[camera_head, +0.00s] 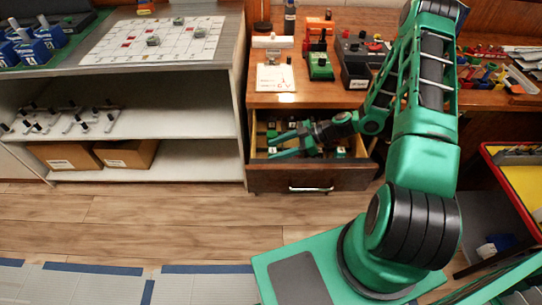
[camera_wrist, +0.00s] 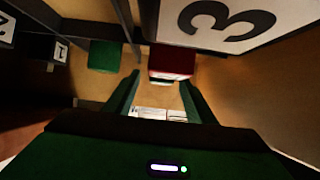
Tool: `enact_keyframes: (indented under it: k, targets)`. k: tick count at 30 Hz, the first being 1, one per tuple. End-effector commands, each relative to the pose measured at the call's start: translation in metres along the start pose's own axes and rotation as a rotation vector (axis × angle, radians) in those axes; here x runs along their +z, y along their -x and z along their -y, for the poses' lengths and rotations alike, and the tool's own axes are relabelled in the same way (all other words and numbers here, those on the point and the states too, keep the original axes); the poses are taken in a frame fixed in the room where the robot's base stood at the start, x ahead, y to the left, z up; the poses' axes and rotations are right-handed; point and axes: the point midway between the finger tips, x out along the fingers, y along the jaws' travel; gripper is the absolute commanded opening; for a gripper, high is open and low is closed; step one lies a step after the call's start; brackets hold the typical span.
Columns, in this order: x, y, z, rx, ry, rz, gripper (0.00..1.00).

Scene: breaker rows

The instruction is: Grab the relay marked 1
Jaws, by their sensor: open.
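The relay marked 1 shows at the left of the wrist view as a small white label (camera_wrist: 60,52) on a dark body, mostly in shadow. It lies left of my gripper (camera_wrist: 160,86), outside the fingers. My gripper is open, with nothing between its green fingers; a red block (camera_wrist: 172,62) shows just beyond them. In the head view, my gripper (camera_head: 277,148) is inside the open drawer (camera_head: 300,180), among several dark relays with small white labels. I cannot read those labels there, and my arm hides part of the drawer.
A large label 3 (camera_wrist: 215,20) is close at the upper right of the wrist view. A green block (camera_wrist: 105,55) stands between the label 1 and the fingers. The drawer's walls surround the gripper. The desk top above holds a green device (camera_head: 319,66) and a dark device (camera_head: 355,65).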

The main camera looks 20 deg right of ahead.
Motion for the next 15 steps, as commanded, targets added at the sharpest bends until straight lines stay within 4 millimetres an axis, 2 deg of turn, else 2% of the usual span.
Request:
enact_keyframes:
  k: [2, 3, 8, 9, 15]
  targets:
    - [0.0, 0.0003, -0.0001, 0.0, 0.0, 0.0, 0.5]
    - [-0.0001, 0.0004, -0.0001, 0.0, 0.0, 0.0, 0.45]
    - [-0.0001, 0.0005, -0.0001, 0.0, 0.001, 0.0, 0.07]
    - [-0.0001, 0.0005, -0.0001, 0.0, 0.0, 0.0, 0.04]
    - [-0.0002, 0.0006, -0.0001, 0.0, 0.001, 0.0, 0.04]
